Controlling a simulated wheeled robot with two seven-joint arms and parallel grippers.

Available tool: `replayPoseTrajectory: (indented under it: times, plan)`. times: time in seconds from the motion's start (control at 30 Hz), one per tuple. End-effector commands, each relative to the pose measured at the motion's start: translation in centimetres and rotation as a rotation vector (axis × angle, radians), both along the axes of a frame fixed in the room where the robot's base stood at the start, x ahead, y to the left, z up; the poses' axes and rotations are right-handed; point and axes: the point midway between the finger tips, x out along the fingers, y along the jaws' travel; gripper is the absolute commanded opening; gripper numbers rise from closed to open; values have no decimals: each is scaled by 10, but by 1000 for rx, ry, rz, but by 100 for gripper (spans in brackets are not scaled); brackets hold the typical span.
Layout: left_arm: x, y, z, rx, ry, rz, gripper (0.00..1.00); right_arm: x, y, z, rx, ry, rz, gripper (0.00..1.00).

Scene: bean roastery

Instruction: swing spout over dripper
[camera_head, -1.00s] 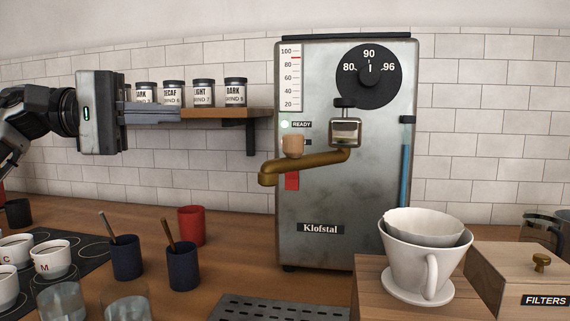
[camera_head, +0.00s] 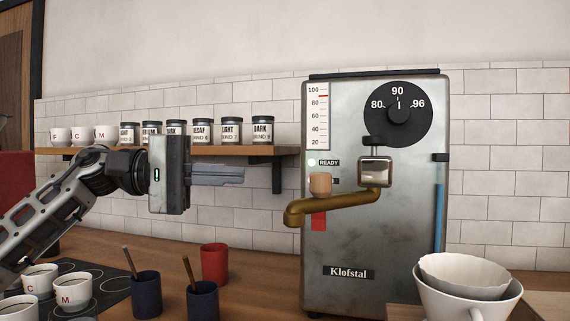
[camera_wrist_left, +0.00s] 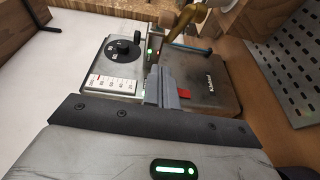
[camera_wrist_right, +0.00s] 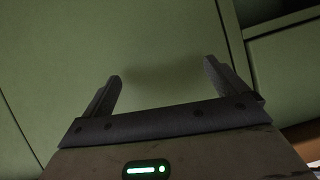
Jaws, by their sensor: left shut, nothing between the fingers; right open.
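The brass spout (camera_head: 336,203) juts from the grey Klofstal machine (camera_head: 350,245) and points left, with a wooden knob (camera_head: 320,183) on top; it also shows in the left wrist view (camera_wrist_left: 186,20). The white dripper (camera_head: 466,290) with a paper filter stands at the lower right, partly cut off by the picture's edge. My left gripper (camera_head: 240,176) is shut and empty, left of the knob and apart from it, pointing right. In the left wrist view its fingers (camera_wrist_left: 163,85) are together. My right gripper (camera_wrist_right: 160,85) is open and empty before green panels.
A shelf (camera_head: 290,151) with jars (camera_head: 231,131) and cups runs behind my left gripper. Below are dark blue cups (camera_head: 146,295) with sticks, a red cup (camera_head: 214,262) and white cups (camera_head: 74,290). A perforated metal plate (camera_wrist_left: 290,55) shows in the left wrist view.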

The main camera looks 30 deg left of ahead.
Motion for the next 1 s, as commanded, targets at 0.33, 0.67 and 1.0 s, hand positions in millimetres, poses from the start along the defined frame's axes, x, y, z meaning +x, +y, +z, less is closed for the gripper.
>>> replayPoseTrajectory:
  times: [0.33, 0.67, 1.0]
  plan:
    - [28, -63, 1, 4, -3, -3, 0, -4, -2, 13, 9, 71, -19, 97]
    - [23, -88, -3, 0, -1, 0, 0, 1, -3, 17, 3, 66, -21, 97]
    - [23, -89, -3, 0, -1, -1, 0, 2, -4, 16, 0, 67, -21, 97]
